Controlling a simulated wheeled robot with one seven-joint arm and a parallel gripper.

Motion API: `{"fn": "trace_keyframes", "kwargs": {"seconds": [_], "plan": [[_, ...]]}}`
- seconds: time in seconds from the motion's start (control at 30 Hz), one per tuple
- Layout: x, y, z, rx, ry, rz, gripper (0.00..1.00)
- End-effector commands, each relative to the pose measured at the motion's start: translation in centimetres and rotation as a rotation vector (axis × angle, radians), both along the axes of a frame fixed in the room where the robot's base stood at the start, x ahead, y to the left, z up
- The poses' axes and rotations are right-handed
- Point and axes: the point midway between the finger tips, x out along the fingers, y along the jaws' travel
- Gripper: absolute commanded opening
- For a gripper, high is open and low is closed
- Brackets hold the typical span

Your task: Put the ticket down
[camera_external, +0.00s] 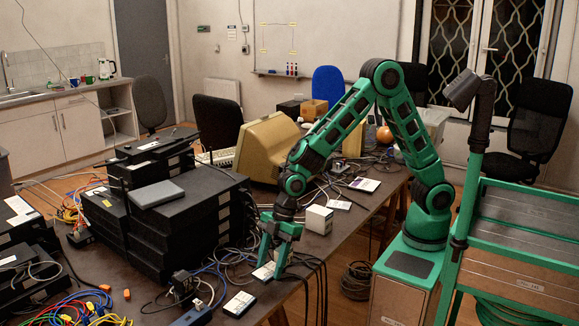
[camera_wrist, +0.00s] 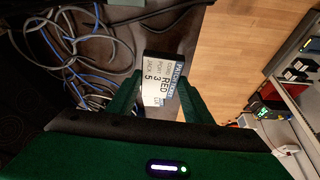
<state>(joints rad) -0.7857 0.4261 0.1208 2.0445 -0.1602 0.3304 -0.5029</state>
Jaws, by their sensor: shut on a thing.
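The ticket (camera_wrist: 163,82) is a small white card with a blue strip, a dark end and printed lines that include "RED", "3" and "5". My gripper (camera_wrist: 158,95) is shut on it, with one green finger on each side. In the external view my gripper (camera_external: 271,267) points down at the table's front edge, and the ticket (camera_external: 263,272) shows pale between the fingertips. I cannot tell whether the ticket touches the table. Its lower part in the wrist view is hidden by my gripper's body.
The dark table (camera_external: 335,226) carries stacked black network boxes (camera_external: 175,215) left of my gripper. A white box (camera_external: 319,219) stands behind it. Loose blue and grey cables (camera_wrist: 75,50) lie close by, and wooden floor (camera_wrist: 235,50) shows past the edge.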

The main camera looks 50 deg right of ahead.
Motion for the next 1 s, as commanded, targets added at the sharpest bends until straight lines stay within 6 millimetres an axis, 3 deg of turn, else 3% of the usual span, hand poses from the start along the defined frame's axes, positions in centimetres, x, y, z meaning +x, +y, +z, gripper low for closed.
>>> {"fn": "trace_keyframes", "kwargs": {"seconds": [0.2, 0.4, 0.6, 0.87, 1.0], "plan": [[-4.6, 2.1, 3.0, 0.003, -0.002, 0.005, 0.19], [-7.3, 3.3, 4.8, 0.003, -0.001, 0.003, 0.19], [-8.6, 3.8, 5.6, 0.002, -0.001, 0.001, 0.19], [-8.8, 3.9, 6.1, 0.002, 0.000, 0.000, 0.19], [-8.7, 3.9, 8.5, 0.007, -0.004, 0.000, 0.19]]}}
